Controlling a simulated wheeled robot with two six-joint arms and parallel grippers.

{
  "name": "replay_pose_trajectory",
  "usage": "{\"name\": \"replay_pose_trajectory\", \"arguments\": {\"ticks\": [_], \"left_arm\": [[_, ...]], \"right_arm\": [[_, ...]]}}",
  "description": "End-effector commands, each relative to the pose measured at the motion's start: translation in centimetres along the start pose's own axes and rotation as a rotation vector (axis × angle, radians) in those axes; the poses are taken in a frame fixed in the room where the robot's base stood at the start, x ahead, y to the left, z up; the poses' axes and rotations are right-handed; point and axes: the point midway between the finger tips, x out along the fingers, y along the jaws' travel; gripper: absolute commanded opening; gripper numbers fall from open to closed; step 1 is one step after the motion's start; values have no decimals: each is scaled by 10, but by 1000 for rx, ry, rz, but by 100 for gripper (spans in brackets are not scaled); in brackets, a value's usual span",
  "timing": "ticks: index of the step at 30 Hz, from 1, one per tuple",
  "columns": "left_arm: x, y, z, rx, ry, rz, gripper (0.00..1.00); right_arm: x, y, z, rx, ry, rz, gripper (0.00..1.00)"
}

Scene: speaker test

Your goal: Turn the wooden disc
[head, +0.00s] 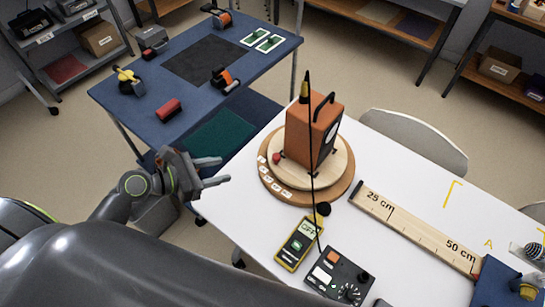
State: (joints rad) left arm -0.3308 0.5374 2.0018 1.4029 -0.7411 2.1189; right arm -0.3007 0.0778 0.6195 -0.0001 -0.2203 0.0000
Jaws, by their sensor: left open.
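The wooden disc (346,172) is a round pale turntable on a darker wooden base ring (305,197) on the white table. An orange speaker box (302,135) with a black handle stands on the disc and hides much of it. A dark red knob or peg (277,158) shows at the disc's left edge. White labels lie along the front left of the base ring. My left gripper (222,171) is open and empty, left of the disc and apart from it, its fingers pointing right. My right gripper is not in view.
A yellow meter (299,244) and a black control box (340,276) stand in front of the disc. A wooden ruler board (415,228) lies to the right. A black cable hangs before the speaker. A blue bench (185,110) with tools stands behind left. A grey chair (415,140) is behind the table.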

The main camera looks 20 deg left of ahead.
Motion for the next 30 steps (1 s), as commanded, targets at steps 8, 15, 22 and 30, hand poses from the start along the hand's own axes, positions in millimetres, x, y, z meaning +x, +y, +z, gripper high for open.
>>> {"name": "replay_pose_trajectory", "arguments": {"ticks": [8,15,22,30], "left_arm": [[17,1,4,-35,-14,0,42],[57,1,4,-35,-13,-1,42],[105,1,4,-34,-12,-1,42],[155,0,4,-32,-9,-1,42]], "right_arm": [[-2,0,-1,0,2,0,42],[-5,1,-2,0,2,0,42],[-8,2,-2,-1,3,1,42],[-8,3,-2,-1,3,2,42]]}}
